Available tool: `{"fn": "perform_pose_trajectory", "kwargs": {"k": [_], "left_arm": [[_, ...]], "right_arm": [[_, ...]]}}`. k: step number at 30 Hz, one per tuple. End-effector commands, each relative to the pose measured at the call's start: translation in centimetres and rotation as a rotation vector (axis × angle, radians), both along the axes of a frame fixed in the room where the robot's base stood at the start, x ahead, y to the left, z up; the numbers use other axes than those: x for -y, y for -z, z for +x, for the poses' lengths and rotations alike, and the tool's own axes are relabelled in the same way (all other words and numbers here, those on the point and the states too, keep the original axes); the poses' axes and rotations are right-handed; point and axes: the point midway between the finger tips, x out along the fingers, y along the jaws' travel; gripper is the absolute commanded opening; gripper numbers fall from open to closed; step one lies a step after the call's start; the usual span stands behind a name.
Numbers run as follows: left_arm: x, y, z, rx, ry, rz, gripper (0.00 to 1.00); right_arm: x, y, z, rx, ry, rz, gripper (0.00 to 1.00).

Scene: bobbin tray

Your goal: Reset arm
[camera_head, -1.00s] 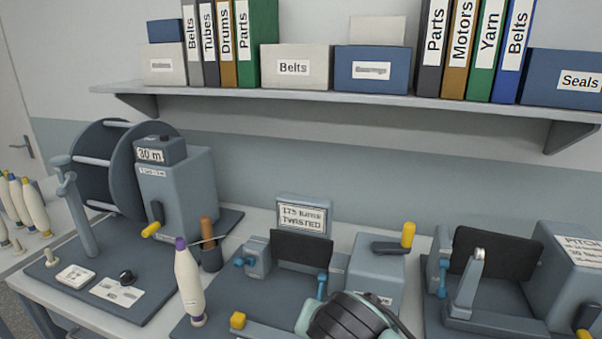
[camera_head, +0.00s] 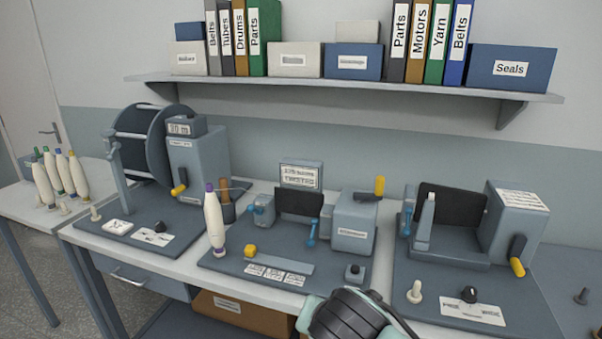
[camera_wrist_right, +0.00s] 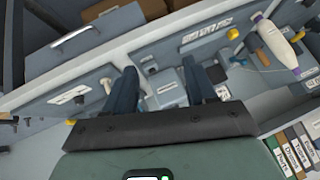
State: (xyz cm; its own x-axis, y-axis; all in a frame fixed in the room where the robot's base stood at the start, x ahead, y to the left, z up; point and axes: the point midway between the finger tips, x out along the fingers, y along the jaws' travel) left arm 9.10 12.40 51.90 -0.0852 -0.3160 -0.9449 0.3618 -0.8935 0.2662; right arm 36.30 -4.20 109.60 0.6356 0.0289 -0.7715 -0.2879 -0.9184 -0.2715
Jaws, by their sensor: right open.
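My right gripper (camera_wrist_right: 160,75) shows in the right wrist view, its two dark fingers apart with nothing held between them. In the head view a dark, rounded part of my arm (camera_head: 347,316) is at the bottom centre, in front of the bench edge; its fingers cannot be made out there. My left gripper is not in view. A white bobbin with a purple tip (camera_head: 214,224) stands upright on the middle machine's base; it also shows in the right wrist view (camera_wrist_right: 277,43), clear of the fingers.
The bench (camera_head: 282,294) carries a reel machine (camera_head: 198,160), a middle twist machine (camera_head: 354,225) and a right machine (camera_head: 514,215). Several bobbins stand on a side table (camera_head: 22,196) at the left. A shelf (camera_head: 300,84) with binders and boxes hangs above. A drawer (camera_head: 138,275) is below the bench.

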Motion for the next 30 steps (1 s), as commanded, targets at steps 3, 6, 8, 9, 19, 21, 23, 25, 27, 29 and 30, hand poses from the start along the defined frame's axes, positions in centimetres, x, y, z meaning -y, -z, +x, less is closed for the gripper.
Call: {"fn": "perform_pose_trajectory", "kwargs": {"k": [3, 6, 8, 9, 19, 21, 23, 25, 27, 29, 30], "left_arm": [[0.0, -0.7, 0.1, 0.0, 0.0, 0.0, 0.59], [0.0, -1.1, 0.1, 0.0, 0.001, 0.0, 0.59], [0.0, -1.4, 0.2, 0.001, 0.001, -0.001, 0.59], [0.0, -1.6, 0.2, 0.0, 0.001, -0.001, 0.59], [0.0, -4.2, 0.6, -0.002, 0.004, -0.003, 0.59], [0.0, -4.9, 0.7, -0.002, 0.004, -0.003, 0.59], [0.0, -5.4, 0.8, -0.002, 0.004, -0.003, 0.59], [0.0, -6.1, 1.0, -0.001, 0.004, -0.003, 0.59], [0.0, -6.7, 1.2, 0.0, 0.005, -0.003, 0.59], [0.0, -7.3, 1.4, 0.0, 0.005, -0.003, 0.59], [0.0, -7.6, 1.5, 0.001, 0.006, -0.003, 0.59]], "right_arm": [[-0.9, 3.4, 0.8, -0.047, -0.058, -0.058, 0.56], [-1.5, 6.8, 1.4, -0.093, -0.115, -0.096, 0.56], [-1.7, 9.2, 1.6, -0.127, -0.148, -0.117, 0.56], [-1.9, 10.8, 1.8, -0.151, -0.172, -0.126, 0.56], [1.4, 31.2, -1.6, -0.462, -0.347, -0.102, 0.56], [2.8, 35.5, -3.8, -0.527, -0.358, -0.059, 0.56], [4.0, 38.8, -6.2, -0.577, -0.358, -0.015, 0.56], [5.3, 42.0, -9.2, -0.627, -0.344, 0.04, 0.56], [6.4, 44.6, -12.6, -0.67, -0.319, 0.096, 0.56], [7.1, 46.2, -15.4, -0.698, -0.292, 0.142, 0.56], [7.4, 47.0, -17.2, -0.713, -0.271, 0.169, 0.56]]}}
